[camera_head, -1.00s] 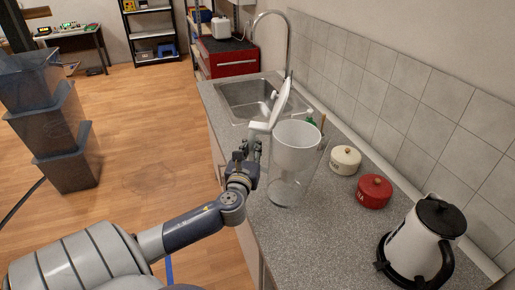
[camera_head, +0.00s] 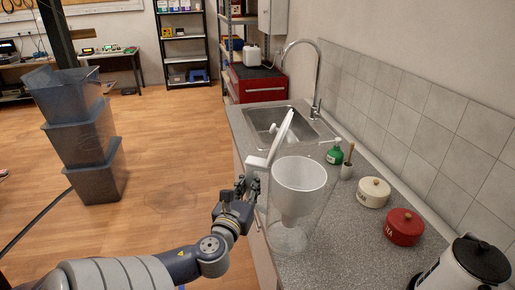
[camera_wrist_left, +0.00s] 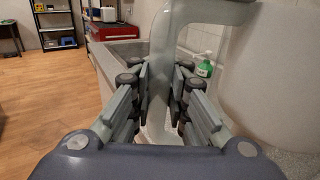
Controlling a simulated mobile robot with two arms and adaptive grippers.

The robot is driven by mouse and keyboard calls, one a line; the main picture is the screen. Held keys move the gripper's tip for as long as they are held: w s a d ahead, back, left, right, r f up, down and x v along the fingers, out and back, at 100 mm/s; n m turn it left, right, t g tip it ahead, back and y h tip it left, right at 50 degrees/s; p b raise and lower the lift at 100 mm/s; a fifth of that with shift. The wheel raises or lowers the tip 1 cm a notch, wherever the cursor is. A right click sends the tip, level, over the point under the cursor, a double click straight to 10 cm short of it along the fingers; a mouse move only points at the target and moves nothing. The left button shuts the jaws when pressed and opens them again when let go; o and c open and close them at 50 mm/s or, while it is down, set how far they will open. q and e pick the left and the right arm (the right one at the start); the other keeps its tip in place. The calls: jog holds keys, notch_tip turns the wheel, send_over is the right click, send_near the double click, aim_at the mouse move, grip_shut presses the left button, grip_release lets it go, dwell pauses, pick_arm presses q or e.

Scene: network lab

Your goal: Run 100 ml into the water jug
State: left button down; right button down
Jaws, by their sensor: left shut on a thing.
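The water jug (camera_head: 299,196) has a clear body with a white funnel-shaped insert, and its white lid (camera_head: 279,140) is tipped up open. It appears upright over the worktop near the front edge; I cannot tell whether its base touches. My left gripper (camera_head: 250,183) is shut on the jug's handle at its left side. In the left wrist view, the fingers (camera_wrist_left: 160,88) close around the pale handle (camera_wrist_left: 158,105). The metal sink (camera_head: 262,118) lies beyond the jug, with a tall curved tap (camera_head: 318,75) behind it. My right gripper is not in view.
A green soap bottle (camera_head: 334,154), a brush holder (camera_head: 347,170), a cream canister (camera_head: 374,191) and a red canister (camera_head: 404,227) stand right of the jug. A white kettle (camera_head: 468,268) is nearer. Stacked grey bins (camera_head: 82,135) stand on the floor left.

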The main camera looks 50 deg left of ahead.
pick_arm(q)
jog(key=shift+s+r, duration=0.25)
jog(key=shift+s, duration=1.1)
jog(key=shift+f, duration=0.1)
